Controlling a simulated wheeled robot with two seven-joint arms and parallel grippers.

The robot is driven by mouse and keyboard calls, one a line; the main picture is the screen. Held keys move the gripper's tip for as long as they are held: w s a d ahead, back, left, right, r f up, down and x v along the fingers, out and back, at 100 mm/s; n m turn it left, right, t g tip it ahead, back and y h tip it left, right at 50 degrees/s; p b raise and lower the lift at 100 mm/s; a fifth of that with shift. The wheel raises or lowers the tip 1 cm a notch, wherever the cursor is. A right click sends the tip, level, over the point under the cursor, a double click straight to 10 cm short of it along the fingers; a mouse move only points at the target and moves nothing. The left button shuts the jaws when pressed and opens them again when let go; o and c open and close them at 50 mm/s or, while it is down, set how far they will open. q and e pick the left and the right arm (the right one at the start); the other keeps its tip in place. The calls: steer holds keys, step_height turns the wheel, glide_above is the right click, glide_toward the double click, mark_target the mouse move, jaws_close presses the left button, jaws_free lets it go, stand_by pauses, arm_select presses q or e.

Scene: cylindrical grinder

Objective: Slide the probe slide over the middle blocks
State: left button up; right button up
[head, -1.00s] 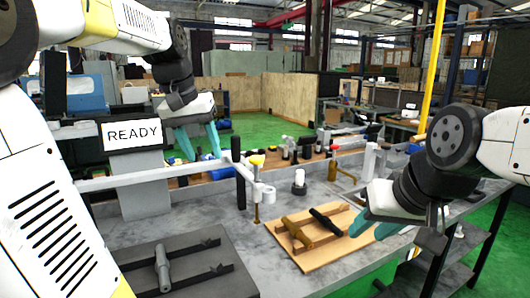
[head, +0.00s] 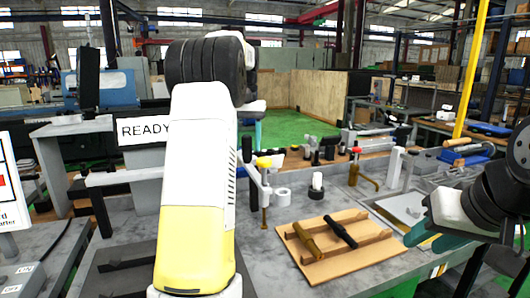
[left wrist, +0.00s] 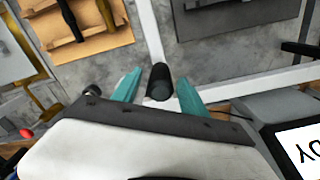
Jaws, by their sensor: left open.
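The probe slide's black upright handle (head: 246,150) shows just right of my left arm in the head view. Its pale arm (head: 260,184) reaches toward the front with a yellow-capped brass probe. In the left wrist view the handle's round black end (left wrist: 160,82) stands between the fingers of my left gripper (left wrist: 160,92); the fingers are apart and not visibly closed on it. In the head view my left arm covers most of this gripper. I cannot tell for sure which blocks are the middle ones. My right gripper (head: 436,240) is open and empty at the right.
A wooden board (head: 318,262) with two bars and a brown and a black cylinder lies on the grey bench. A dark plate (head: 112,284) lies left, partly behind my arm. The READY sign (head: 140,130) stands behind. White rings and a red-capped brass piece (head: 357,165) stand further back.

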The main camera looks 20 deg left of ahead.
mark_target(247, 151)
arm_select(q)
steer(key=shift+f, duration=1.55)
jaws_close()
